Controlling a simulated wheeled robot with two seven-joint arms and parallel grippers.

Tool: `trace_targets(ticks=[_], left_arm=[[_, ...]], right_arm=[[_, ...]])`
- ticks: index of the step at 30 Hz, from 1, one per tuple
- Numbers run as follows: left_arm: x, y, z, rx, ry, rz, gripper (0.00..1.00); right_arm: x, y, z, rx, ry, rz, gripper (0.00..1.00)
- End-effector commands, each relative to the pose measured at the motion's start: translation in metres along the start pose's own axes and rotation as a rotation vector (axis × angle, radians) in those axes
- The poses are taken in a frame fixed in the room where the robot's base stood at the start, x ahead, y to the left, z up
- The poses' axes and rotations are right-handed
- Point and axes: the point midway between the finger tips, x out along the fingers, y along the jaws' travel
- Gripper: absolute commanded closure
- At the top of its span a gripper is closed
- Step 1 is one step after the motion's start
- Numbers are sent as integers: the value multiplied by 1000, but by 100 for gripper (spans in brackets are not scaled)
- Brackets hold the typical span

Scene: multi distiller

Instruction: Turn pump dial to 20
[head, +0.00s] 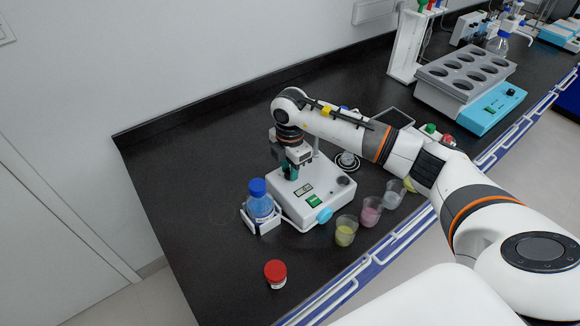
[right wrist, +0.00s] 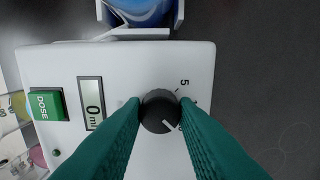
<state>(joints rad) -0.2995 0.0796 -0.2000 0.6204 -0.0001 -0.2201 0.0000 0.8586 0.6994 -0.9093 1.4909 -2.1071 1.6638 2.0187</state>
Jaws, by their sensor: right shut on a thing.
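The pump (head: 311,200) is a white box on the black bench in the head view; its white top also shows in the right wrist view (right wrist: 60,70). Its black dial (right wrist: 160,112) has a light pointer line and numbers around it; a 5 is readable, and the others are partly hidden by the fingers. The pump's display (right wrist: 92,103) reads 0 ml, beside a green DOSE button (right wrist: 47,104). My right gripper (head: 289,172) points down over the pump, its green fingers shut on the dial from both sides. My left gripper is not in view.
A blue-capped bottle (head: 260,203) stands in a white holder beside the pump. Cups with coloured liquid (head: 346,232) stand near the bench's front edge. A red-lidded jar (head: 275,274) is at the front left. A heating block (head: 464,75) stands at the back right.

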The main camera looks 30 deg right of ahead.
Motion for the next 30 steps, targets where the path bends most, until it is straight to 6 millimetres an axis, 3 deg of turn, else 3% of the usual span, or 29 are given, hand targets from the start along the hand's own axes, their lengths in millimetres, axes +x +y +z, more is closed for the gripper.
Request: trace_targets(ticks=[14, 15, 19, 30], left_arm=[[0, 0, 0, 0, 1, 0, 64], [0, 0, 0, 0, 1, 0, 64], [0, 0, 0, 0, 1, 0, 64], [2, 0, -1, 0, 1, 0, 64]], right_arm=[[-1, -1, 0, 16, 1, -3, 96], [-1, -1, 0, 16, 1, -3, 72], [-1, -1, 0, 15, 0, -2, 51], [-6, -1, 0, 14, 1, -2, 51]])
